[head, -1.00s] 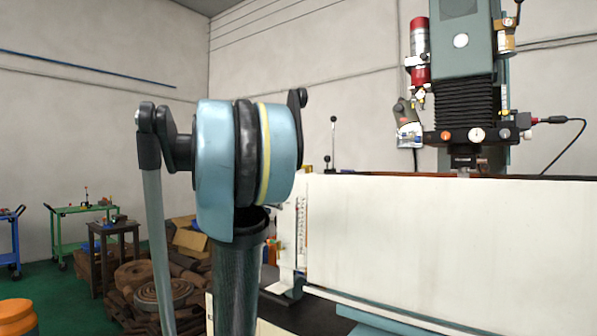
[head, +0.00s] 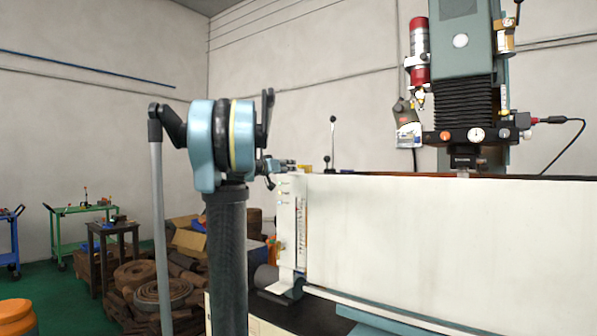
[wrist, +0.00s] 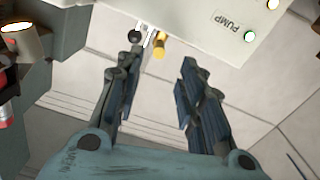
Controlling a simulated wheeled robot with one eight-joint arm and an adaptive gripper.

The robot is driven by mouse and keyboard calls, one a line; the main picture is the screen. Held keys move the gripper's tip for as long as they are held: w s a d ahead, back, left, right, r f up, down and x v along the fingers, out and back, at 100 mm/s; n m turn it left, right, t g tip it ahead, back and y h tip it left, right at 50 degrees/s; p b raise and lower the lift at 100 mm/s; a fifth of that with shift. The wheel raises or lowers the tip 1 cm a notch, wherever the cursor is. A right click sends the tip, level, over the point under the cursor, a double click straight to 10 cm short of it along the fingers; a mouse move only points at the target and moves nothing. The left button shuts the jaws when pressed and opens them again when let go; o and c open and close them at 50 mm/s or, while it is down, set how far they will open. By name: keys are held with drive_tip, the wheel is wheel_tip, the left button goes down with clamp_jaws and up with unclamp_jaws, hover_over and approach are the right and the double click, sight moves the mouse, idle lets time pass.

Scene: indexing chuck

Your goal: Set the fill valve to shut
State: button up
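My gripper (wrist: 160,62) is open in the wrist view, with a clear gap between its two dark fingers. Beyond the fingertips a small brass-yellow cylinder (wrist: 159,46) and a black ball knob (wrist: 133,36) stick out near the edge of a white panel (wrist: 215,45) lettered PUMP. The brass part lies in line with the gap, apart from the fingers as far as I can tell. No label reading fill valve is legible, so I cannot tell which part is the valve or how it is set. In the head view my gripper (head: 284,166) is small, near the white panel's top.
A long white machine guard (head: 450,235) fills the right of the head view, below a grey-green machine head (head: 463,45). Carts, a small table and coiled stock stand at the left. A black ledge lies below the panel.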

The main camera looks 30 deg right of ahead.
sight(301, 167)
drive_tip(key=x, duration=1)
drive_tip(key=shift+d, duration=0.1)
